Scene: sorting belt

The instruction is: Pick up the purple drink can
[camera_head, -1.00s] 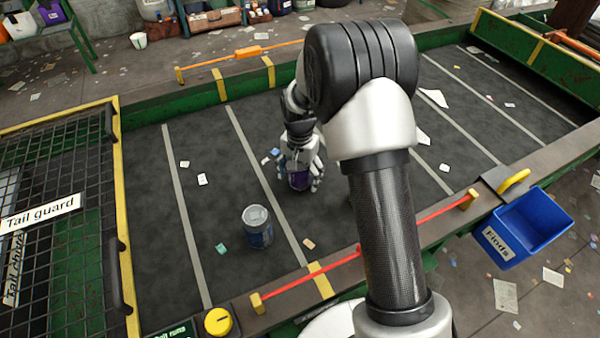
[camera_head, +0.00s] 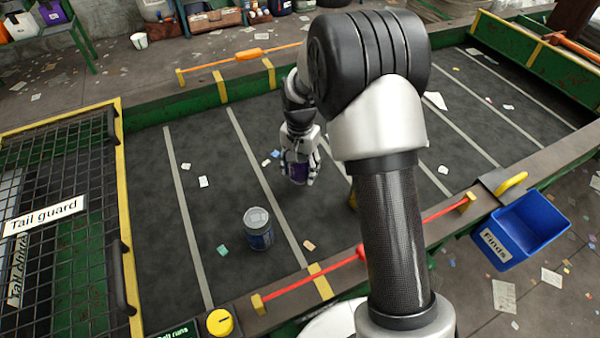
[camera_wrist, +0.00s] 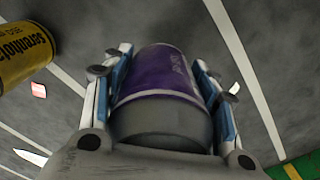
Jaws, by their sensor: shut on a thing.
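The purple drink can (camera_head: 298,172) is between the fingers of my gripper (camera_head: 299,177), over the middle of the dark belt. In the wrist view the purple can (camera_wrist: 160,78) fills the space between the two blue-and-white fingers, which press on its sides. My gripper (camera_wrist: 165,85) is shut on it. In the head view the fingers cover part of the can. I cannot tell for sure how far it is above the belt.
A blue-grey can (camera_head: 259,232) stands on the belt nearer the front. A yellow can (camera_wrist: 25,50) shows in the wrist view, mostly hidden behind my arm in the head view. A blue Finds bin (camera_head: 525,228) hangs at right. A mesh tail guard (camera_head: 60,215) is at left.

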